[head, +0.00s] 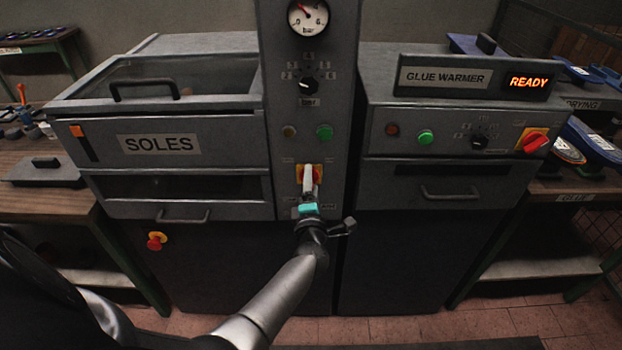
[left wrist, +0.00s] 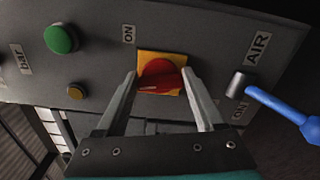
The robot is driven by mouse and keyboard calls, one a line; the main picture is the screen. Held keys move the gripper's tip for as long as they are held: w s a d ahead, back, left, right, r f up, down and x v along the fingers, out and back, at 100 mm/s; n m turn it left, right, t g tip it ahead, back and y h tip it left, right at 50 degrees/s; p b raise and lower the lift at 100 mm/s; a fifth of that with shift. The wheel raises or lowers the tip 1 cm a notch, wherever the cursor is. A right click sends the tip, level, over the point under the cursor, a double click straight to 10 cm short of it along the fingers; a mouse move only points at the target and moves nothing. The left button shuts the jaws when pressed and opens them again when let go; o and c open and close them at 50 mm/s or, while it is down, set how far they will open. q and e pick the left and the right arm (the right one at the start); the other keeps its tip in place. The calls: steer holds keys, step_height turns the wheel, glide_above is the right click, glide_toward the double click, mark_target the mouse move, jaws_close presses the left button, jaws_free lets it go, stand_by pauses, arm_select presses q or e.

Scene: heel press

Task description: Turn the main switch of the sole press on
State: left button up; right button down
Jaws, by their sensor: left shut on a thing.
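The main switch, a red knob on a yellow plate, is on the narrow grey column of the sole press (head: 355,120). In the head view my left gripper (head: 310,178) covers most of it, and only parts of the yellow plate show. In the left wrist view the red knob (left wrist: 163,77) lies between the fingertips of my left gripper (left wrist: 162,85), which is shut on it. An "ON" label is beside the plate. The knob's exact angle is hard to tell. My right gripper is not in view.
An air valve with a blue handle (left wrist: 285,107) sits close beside the switch. A green button (head: 325,132) and a pressure knob (head: 308,84) are above it. The glue warmer (head: 450,77), right, has its own red switch (head: 532,140). A red mushroom button (head: 156,241) is lower left.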

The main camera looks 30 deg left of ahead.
arm_select(q)
steer(key=m+p, duration=0.1)
steer(key=m, duration=0.2)
steer(key=m+p, duration=0.1)
steer(key=m, duration=0.3)
steer(key=m+p, duration=0.1)
steer(key=m, duration=0.3)
steer(key=shift+f, duration=0.25)
steer(key=shift+m, duration=0.4)
steer(key=o, duration=1.4)
steer(key=shift+s, duration=0.1)
steer(key=p+v, duration=0.6)
steer(key=v, duration=0.9)
steer(key=shift+s, duration=0.1)
steer(key=shift+f, duration=0.1)
